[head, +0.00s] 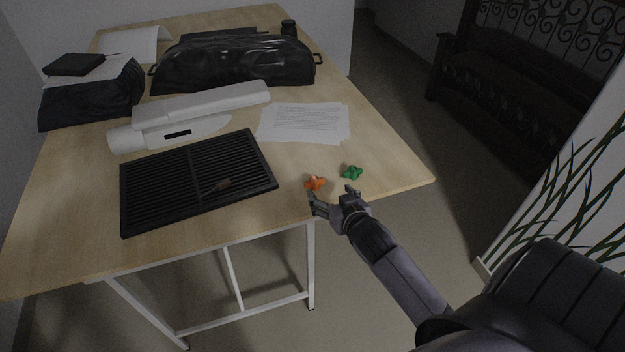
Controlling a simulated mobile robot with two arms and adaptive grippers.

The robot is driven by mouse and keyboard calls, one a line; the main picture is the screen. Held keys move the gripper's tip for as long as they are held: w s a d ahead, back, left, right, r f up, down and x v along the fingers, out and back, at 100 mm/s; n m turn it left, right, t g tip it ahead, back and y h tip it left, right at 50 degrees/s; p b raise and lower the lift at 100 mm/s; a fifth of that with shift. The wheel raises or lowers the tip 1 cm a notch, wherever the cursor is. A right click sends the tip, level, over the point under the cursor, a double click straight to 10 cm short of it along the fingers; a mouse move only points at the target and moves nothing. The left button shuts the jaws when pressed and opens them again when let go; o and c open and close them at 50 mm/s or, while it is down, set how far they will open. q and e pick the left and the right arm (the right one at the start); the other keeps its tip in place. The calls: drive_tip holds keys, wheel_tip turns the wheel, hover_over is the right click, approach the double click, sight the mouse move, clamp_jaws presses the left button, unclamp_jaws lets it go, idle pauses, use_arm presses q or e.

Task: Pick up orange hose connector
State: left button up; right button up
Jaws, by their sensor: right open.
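The orange hose connector (315,183) lies on the wooden table (370,150) near its front edge, right of the black grille. A similar green connector (352,172) lies a little to its right and slightly farther back. My right gripper (333,194) is open at the table's front edge, just in front of the two connectors. Its left finger is close to the orange connector; I cannot tell whether they touch. Nothing shows between the fingers. My left gripper is not in view.
A black slatted grille (197,180) with a small brown item on it lies left of the orange connector. Papers (303,122), a white device (190,118) and a black bag (232,64) are farther back. Bare table lies right of the green connector.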

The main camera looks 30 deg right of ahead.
sight(315, 180)
drive_tip(key=x, duration=0.6)
drive_tip(key=shift+w+d+f, duration=0.15)
drive_tip(key=shift+w, duration=0.05)
drive_tip(key=shift+a+p+x, duration=0.15)
drive_tip(key=shift+p+x, duration=0.1)
drive_tip(key=shift+x, duration=1.05)
drive_tip(key=shift+a+p+x, duration=0.15)
drive_tip(key=shift+p+x, duration=0.05)
drive_tip(key=shift+x, duration=1.15)
drive_tip(key=c, duration=0.9)
